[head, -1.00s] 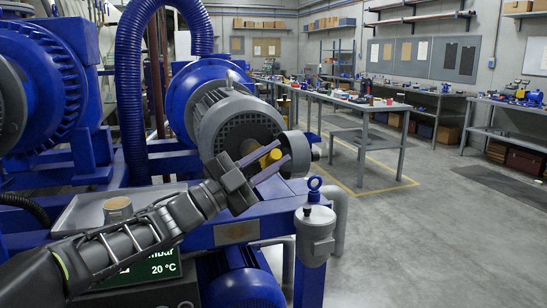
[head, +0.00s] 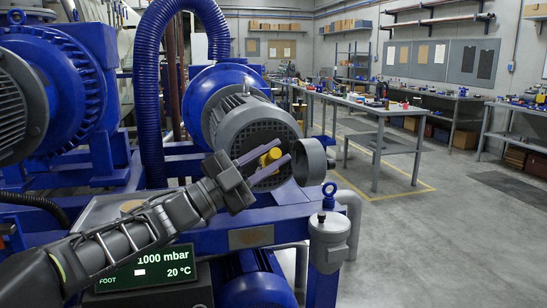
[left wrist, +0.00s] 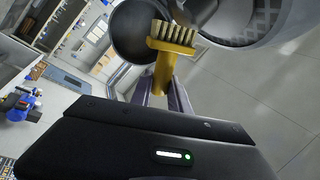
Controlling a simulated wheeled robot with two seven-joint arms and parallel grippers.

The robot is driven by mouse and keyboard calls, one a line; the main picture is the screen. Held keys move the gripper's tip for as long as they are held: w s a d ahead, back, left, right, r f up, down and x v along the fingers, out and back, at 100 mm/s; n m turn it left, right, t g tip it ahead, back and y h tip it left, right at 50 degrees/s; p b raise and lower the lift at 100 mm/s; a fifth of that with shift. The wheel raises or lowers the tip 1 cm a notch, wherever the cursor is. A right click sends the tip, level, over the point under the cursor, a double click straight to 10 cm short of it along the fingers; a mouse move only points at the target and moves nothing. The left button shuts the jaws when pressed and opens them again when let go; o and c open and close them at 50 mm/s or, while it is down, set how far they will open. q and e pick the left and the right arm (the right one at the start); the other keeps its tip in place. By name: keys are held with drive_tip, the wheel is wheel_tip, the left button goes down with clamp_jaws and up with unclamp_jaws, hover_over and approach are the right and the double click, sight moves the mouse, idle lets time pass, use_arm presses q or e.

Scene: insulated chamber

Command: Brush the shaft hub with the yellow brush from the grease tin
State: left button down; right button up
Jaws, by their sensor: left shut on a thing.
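My left gripper (head: 284,151) is shut on the yellow brush (head: 270,156), in front of the grey motor's slotted end. In the left wrist view the brush (left wrist: 166,56) stands up from the fingers, its pale bristles uppermost. The grey, ring-shaped shaft hub (head: 311,159) is just right of the fingertips. In the left wrist view the hub (left wrist: 138,32) shows its dark round opening behind and left of the bristles; I cannot tell whether they touch it. The grease tin (head: 131,206) sits on a tray at left, mostly hidden by my left arm. My right gripper is out of view.
The tray (head: 96,213) lies left of the blue frame. A display (head: 150,268) is below my arm. A grey canister (head: 329,240) with a blue ring stands at front right. Workbenches (head: 370,112) line the back; the floor at right is clear.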

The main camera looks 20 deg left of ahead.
use_arm(q)
drive_tip(key=w+d+f+b, duration=0.1)
drive_tip(key=d+f+b, duration=0.1)
drive_tip(key=d, duration=0.1)
drive_tip(key=shift+w+f, duration=0.1)
drive_tip(key=shift+w, duration=0.25)
idle(0.5)
drive_tip(key=s+d+b, duration=0.2)
drive_tip(key=s, duration=0.1)
drive_tip(key=s+d+b, duration=0.1)
drive_tip(key=s, duration=0.1)
idle(0.3)
drive_tip(key=shift+s+d, duration=0.1)
drive_tip(key=shift+s, duration=0.05)
